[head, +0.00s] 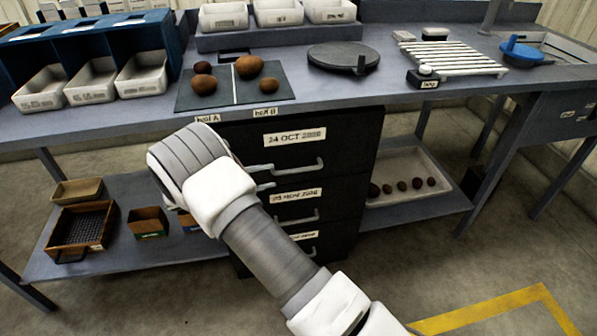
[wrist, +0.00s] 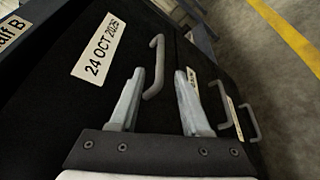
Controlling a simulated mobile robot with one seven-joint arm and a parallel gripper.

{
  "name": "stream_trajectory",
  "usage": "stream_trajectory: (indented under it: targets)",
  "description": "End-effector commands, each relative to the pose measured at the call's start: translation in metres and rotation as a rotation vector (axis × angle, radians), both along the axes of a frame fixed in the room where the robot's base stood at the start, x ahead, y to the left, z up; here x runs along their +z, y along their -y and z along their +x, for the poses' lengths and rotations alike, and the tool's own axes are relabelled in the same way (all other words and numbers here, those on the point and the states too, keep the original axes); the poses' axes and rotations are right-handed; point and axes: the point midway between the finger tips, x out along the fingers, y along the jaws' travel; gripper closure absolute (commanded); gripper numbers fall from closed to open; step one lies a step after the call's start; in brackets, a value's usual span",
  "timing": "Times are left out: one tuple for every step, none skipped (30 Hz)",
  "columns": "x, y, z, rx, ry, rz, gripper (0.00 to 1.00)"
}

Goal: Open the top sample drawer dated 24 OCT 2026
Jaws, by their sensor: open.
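The top drawer (head: 345,148) of the black cabinet carries a white label (head: 295,136) reading 24 OCT with a blurred year, and its front looks shut. Its grey bar handle (head: 313,166) also shows in the wrist view (wrist: 157,66), with the label (wrist: 97,50) to its left. My gripper (wrist: 160,75) is open, its two pale fingers apart. In the wrist view, the handle lies between the fingertips and a little beyond them. I cannot tell whether either finger touches it. In the head view my wrist hides part of the drawer's left side.
Lower drawers with handles (head: 297,221) sit below. The grey bench (head: 420,92) overhangs the cabinet and bears a dark mat with potatoes (head: 248,67). A lower shelf (head: 120,262) holds boxes at left; a tray of potatoes (head: 432,165) stands right. The front floor is clear.

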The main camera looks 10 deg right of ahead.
Motion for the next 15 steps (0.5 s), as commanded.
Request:
stream_trajectory:
  targets:
    - [-0.005,0.012,0.003,-0.004,-0.001,0.001,0.53]
    - [-0.006,0.018,0.005,-0.003,-0.002,0.000,0.53]
    - [-0.008,0.026,0.008,-0.004,-0.002,0.000,0.53]
    - [-0.010,0.033,0.010,-0.004,-0.001,0.001,0.53]
    - [-0.011,0.038,0.012,-0.004,-0.001,0.001,0.53]
    - [-0.013,0.047,0.014,-0.004,-0.001,0.001,0.53]
    - [-0.014,0.052,0.016,-0.004,-0.001,0.001,0.53]
    - [-0.016,0.058,0.018,-0.003,-0.001,0.001,0.53]
    - [-0.017,0.065,0.021,-0.003,0.000,0.001,0.53]
    - [-0.018,0.070,0.022,-0.003,0.000,0.001,0.53]
    - [-0.019,0.074,0.024,-0.003,0.000,0.002,0.53]
    - [-0.020,0.080,0.026,-0.003,0.000,0.002,0.53]
    - [-0.021,0.083,0.027,-0.002,0.000,0.001,0.53]
    - [-0.021,0.086,0.028,-0.002,0.000,0.001,0.53]
    - [-0.022,0.090,0.030,-0.001,0.000,0.002,0.53]
